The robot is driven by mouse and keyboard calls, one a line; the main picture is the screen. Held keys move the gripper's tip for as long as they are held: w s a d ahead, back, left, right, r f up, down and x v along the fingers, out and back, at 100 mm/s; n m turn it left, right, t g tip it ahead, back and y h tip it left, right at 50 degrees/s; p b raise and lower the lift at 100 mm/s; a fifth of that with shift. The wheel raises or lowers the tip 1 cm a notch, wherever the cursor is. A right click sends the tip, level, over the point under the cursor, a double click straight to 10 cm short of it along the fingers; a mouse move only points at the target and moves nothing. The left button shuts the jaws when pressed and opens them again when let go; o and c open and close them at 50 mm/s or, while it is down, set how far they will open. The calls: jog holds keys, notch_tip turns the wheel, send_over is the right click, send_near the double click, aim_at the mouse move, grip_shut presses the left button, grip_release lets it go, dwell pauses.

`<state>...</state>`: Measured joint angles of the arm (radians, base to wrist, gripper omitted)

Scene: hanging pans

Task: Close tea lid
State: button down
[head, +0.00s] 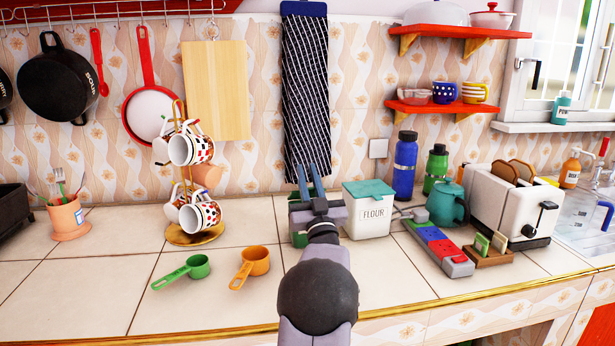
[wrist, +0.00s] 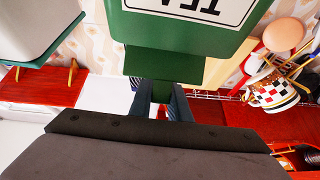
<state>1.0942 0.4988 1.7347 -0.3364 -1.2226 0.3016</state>
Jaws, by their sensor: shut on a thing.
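The green tea canister (wrist: 190,28) fills the upper middle of the wrist view, its white TEA label upside down. Its darker green lid (wrist: 165,64) shows beside the label, with a small tab between my fingers. My gripper (wrist: 164,97) is shut on the lid's tab. In the head view my gripper (head: 312,168) is at the back of the counter, fingers pointing away. My arm covers most of the canister there, and only a green piece (head: 299,239) shows beside it. I cannot tell the lid's exact angle.
A white flour canister (head: 367,215) with a teal lid stands close on the right. A mug rack (head: 194,238) stands left. Green (head: 183,272) and orange (head: 250,266) measuring cups lie at front left. A striped towel (head: 306,90) hangs behind my gripper.

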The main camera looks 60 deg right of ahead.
jog(key=shift+d+f, duration=0.1)
jog(key=shift+f, duration=0.35)
dwell(0.4)
jog(key=c, duration=1.6)
grip_release()
jog(key=shift+w, duration=0.1)
jog(key=shift+c, duration=0.2)
jog(key=shift+r, duration=0.2)
jog(key=shift+s+a+f, duration=0.3)
jog(key=shift+s+f, duration=0.05)
jog(key=shift+s, duration=0.05)
jog(key=shift+s+a, duration=0.25)
jog(key=shift+s, duration=0.05)
jog(key=s+a+b, duration=0.1)
jog(key=s+a, duration=0.6)
jog(key=s, duration=0.1)
jog(key=shift+s+a+b, duration=0.2)
jog(key=shift+a+b, duration=0.1)
jog(key=shift+a, duration=0.05)
